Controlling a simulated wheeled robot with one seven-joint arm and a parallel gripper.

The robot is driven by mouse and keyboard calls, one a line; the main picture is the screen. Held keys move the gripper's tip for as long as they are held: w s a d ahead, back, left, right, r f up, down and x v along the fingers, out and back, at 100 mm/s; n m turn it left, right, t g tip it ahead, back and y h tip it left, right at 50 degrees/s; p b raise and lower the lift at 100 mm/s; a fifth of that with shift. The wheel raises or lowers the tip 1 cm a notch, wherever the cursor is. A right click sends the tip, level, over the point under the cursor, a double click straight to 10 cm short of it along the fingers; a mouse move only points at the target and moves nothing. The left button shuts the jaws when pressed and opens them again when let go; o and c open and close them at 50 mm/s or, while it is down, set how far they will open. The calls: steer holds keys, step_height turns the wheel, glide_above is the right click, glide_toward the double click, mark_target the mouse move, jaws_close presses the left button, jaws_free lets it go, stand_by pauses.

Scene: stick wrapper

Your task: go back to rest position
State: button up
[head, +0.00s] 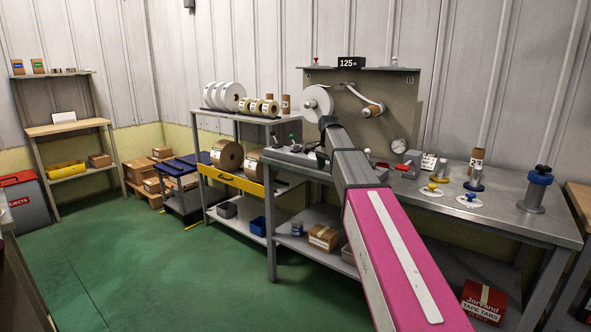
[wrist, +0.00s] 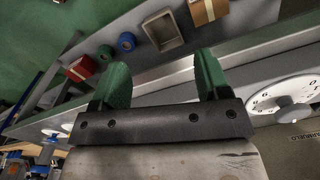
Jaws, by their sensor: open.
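My gripper shows in the wrist view (wrist: 155,85), with two green fingers spread apart and nothing between them. In the head view my pink and grey arm (head: 385,235) reaches forward over the wrapping bench (head: 520,215). The gripper's fingers are hidden or too small to make out there. The wrist view is tilted, with the bench edge and the shelf beneath it past the fingertips. A white dial (wrist: 285,97) is to the right of the gripper in that view.
The bench panel (head: 385,105) carries a white reel (head: 317,103) and a gauge (head: 398,146). A blue-topped post (head: 536,188) stands at the bench's right. A shelf cart (head: 232,205) with rolls stands left. Green floor (head: 130,265) is clear at left.

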steer(key=s+d+f+n, duration=0.3)
steer(key=s+f+n, duration=0.2)
steer(key=s+f, duration=1.1)
steer(key=s+d+f+n, duration=0.3)
steer(key=s+f+n, duration=0.3)
steer(key=s+f, duration=1)
step_height(320, 180, down, 2)
steer(key=shift+w, duration=0.1)
